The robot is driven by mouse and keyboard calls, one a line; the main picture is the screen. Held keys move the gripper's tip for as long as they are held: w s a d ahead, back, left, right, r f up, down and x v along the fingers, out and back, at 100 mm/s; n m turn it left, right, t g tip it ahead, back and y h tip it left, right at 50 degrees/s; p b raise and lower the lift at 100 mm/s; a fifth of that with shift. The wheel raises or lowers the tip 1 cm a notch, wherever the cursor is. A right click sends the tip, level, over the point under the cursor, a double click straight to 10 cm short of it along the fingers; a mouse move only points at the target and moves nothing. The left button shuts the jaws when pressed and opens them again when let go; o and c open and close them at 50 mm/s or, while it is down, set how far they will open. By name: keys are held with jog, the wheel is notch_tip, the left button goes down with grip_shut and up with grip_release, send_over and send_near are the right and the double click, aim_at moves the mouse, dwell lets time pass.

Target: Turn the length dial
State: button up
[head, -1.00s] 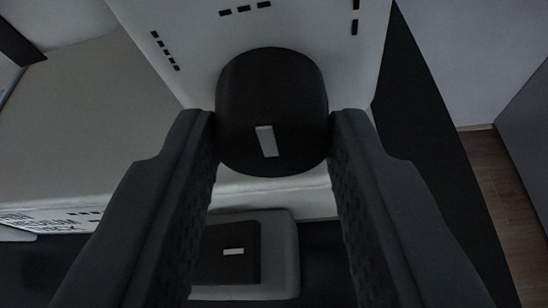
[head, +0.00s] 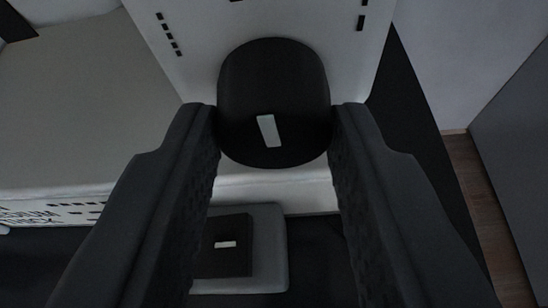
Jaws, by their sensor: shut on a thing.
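The dial (head: 273,85) is a black round knob with a pale pointer mark (head: 269,130) on its face. It stands out from a white panel (head: 350,65) with black dashes around it, in the upper middle of the head view. My gripper (head: 273,118) has one dark finger on each side of the knob, and both fingertips touch its sides. It is shut on the dial. The pointer mark leans a little, its upper end to the left. The fingers hide part of the panel's lower area.
Below the dial is a grey plate with a black square switch (head: 224,246) bearing a small white bar. A light grey surface (head: 80,100) with printed lettering on its front edge lies left. A wooden floor strip (head: 480,210) shows at the right.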

jog(key=n+h+b, duration=0.1)
jog(key=b, duration=0.1)
jog(key=shift+s+f+b, duration=0.1)
jog(key=shift+f+b, duration=0.3)
jog(key=n+h+b, duration=0.1)
jog(key=b, duration=0.2)
jog(key=shift+n, duration=0.4)
jog(key=n+h+b, duration=0.1)
jog(key=b, duration=0.1)
jog(key=n+b, duration=0.1)
jog(key=b, duration=0.2)
jog(key=shift+a+r+n+h, duration=0.15)
jog(key=shift+n+h, duration=0.15)
jog(key=shift+h, duration=0.1)
jog(key=shift+r, duration=0.1)
jog(key=o, duration=1)
jog(key=shift+c, duration=0.2)
jog(key=shift+a, duration=0.1)
